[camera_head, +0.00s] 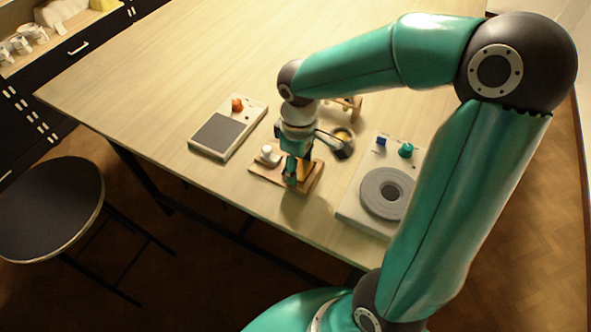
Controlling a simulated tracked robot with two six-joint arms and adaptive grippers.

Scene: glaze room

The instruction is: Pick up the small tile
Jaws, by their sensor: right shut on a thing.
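My right gripper (292,172) is low over a wooden board (260,172) near the table's front edge. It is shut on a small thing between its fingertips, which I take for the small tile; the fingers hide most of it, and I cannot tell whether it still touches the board. An orange-brown block (315,178) stands just right of the fingers. My left gripper is not in view.
A white-topped piece (267,151) stands left of the gripper. A flat grey-topped device (221,134) with an orange piece (237,104) lies further left. A round grey wheel unit (350,211) stands right. A dark ladle-like thing (342,148) is close behind. The table's back left is clear.

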